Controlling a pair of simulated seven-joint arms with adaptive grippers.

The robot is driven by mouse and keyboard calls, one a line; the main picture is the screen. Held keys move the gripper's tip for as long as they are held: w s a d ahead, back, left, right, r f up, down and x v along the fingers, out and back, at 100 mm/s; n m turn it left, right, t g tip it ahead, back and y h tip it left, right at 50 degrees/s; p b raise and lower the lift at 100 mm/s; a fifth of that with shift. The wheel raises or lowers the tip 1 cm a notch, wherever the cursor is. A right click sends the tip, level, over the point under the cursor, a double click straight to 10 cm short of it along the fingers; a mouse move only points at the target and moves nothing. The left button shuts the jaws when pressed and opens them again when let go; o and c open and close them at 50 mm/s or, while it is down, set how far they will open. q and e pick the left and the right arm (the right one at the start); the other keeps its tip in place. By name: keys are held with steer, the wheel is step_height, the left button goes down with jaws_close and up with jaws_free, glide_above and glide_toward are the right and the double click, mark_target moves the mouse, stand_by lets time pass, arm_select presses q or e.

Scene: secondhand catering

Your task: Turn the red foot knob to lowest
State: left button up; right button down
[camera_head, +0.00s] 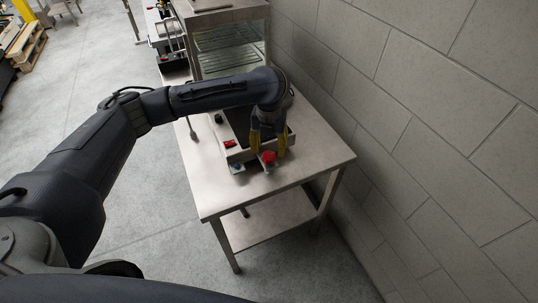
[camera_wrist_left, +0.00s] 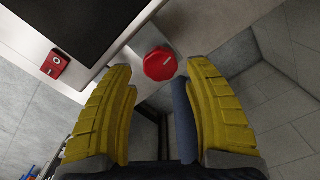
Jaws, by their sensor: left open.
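The red foot knob (camera_head: 268,157) is round and sits low on the front of an appliance with a dark top on the steel table. It also shows in the left wrist view (camera_wrist_left: 160,64), just beyond the fingertips and between their lines. My left gripper (camera_head: 268,148) has yellow fingers, open on either side of the knob in the head view. In the left wrist view the fingers (camera_wrist_left: 163,78) are wide apart with nothing between them. I cannot tell whether either finger touches the knob. My right gripper is not in view.
The appliance (camera_wrist_left: 75,25) carries a small red switch (camera_wrist_left: 55,64) beside the knob. A glass-sided cabinet (camera_head: 230,48) stands behind it. A block wall (camera_head: 420,110) runs close along the right. The front of the steel table (camera_head: 240,196) is clear.

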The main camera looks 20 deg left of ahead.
mark_target(269, 155)
arm_select(q)
steer(key=shift+f, duration=1.85)
steer(key=shift+c, duration=0.2)
steer(key=c, duration=1)
